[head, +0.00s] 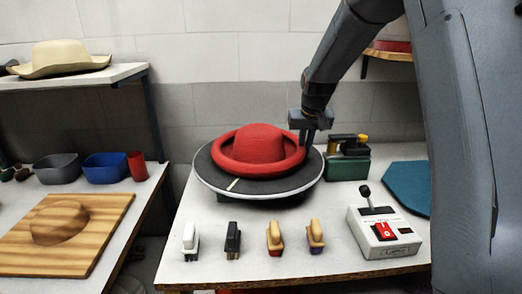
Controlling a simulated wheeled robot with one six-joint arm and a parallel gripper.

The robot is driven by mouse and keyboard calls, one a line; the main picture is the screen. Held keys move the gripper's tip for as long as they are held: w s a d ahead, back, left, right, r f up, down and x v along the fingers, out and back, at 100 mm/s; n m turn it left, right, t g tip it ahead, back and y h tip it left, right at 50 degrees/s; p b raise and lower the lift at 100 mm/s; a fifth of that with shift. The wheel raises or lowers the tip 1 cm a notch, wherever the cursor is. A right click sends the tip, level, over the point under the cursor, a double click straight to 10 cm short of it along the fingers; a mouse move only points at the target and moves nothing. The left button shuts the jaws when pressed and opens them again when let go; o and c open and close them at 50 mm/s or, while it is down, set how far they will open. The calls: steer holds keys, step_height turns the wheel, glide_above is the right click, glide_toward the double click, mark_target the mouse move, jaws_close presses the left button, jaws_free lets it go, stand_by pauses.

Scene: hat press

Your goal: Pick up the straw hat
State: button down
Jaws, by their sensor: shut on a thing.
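A cream, wide-brimmed hat that looks like the straw hat (62,58) rests on the upper left shelf, far from my gripper. A red hat (258,147) with an upturned brim sits on a dark round plate with a pale rim (220,187) on the middle table. My gripper (308,142) points down at the right edge of the red hat and is shut on its brim. The fingertips are small and partly merge with the dark plate behind them.
A switch box with a lever (383,238) stands front right, and several brushes (233,240) line the front. A green-based device (347,165) is close right of the plate. A wooden board (95,235), grey and blue bowls (104,168) and red cup (137,166) are left.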

steer(key=shift+r, duration=0.1)
step_height(320, 180, up, 10)
steer(key=b, duration=0.2)
steer(key=c, duration=2.4)
jaws_free()
jaws_close()
steer(key=shift+s, duration=0.15)
